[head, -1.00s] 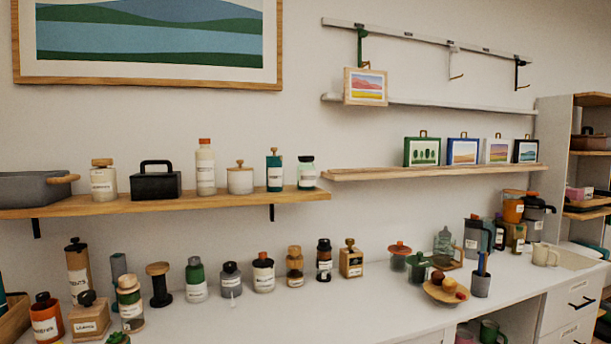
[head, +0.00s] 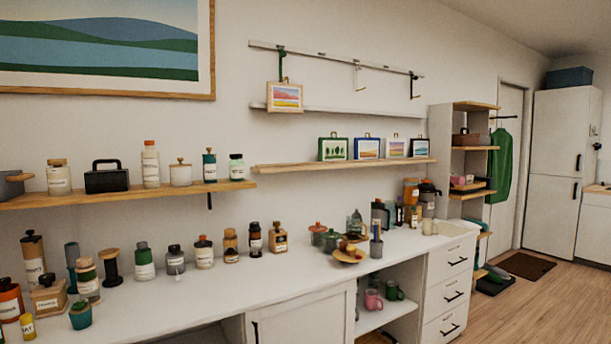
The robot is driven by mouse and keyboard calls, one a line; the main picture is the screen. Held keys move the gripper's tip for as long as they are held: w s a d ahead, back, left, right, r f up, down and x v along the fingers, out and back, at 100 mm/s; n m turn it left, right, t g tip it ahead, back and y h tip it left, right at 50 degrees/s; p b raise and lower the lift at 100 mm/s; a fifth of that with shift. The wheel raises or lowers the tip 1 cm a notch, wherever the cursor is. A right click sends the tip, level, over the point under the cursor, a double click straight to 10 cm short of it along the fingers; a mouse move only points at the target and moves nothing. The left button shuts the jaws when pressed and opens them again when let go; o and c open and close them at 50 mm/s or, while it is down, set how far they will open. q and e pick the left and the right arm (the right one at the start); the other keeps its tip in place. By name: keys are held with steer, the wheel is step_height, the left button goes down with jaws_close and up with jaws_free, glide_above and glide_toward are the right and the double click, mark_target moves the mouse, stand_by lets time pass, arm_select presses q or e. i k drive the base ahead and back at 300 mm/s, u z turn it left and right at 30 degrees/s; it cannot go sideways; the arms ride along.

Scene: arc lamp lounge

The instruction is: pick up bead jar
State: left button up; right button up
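More stand on the left wall shelf, such as a cream jar (head: 59,178) and a small jar with a dark green lid (head: 237,168). The labels are too small to read, so I cannot tell which is the bead jar. Neither of my grippers is in view.
The counter (head: 240,290) is bare along its front. Framed pictures (head: 365,148) stand on the right wall shelf (head: 345,163). A drawer unit (head: 452,280) and open shelves (head: 472,165) are at right.

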mark_target(235, 166)
steer(key=u, duration=1.35)
steer(key=k, duration=0.15)
steer(key=z, duration=2.65)
steer(key=i, duration=2)
steer(key=u, duration=1.3)
steer(key=i, duration=0.7)
steer(key=u, duration=0.75)
